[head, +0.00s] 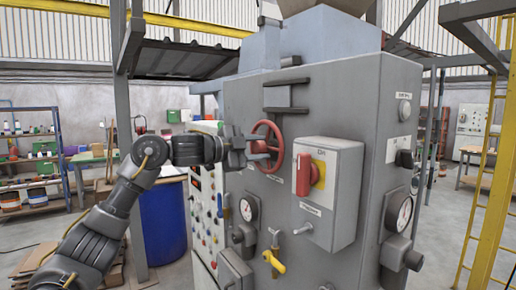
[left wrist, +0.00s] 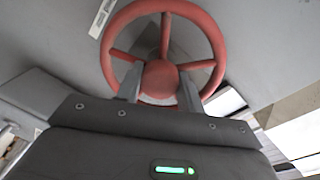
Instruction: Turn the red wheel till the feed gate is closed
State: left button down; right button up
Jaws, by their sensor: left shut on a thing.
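The red wheel (head: 280,138) is mounted on the left part of the grey machine's front panel. My left gripper (head: 258,151) reaches it from the left and is shut on it. In the left wrist view, the red wheel (left wrist: 161,76) faces me with its round rim, spokes and central hub. The two fingers of my left gripper (left wrist: 161,90) stand on either side of the hub, inside the rim. The contact points are partly hidden by the fingers. I cannot make out the feed gate or its position. My right gripper is not in view.
A grey switch box with a red handle (head: 304,174) sits right of the wheel. A panel of buttons (head: 203,205) and a blue drum (head: 163,224) stand left. A yellow ladder (head: 490,190) is at right.

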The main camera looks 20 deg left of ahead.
pick_arm(q)
jog(key=shift+f, duration=0.1)
jog(key=c, duration=0.9)
grip_release()
jog(key=shift+s+a, duration=0.2)
jog(key=shift+b+v, duration=2.5)
jog(key=shift+v, duration=2.65)
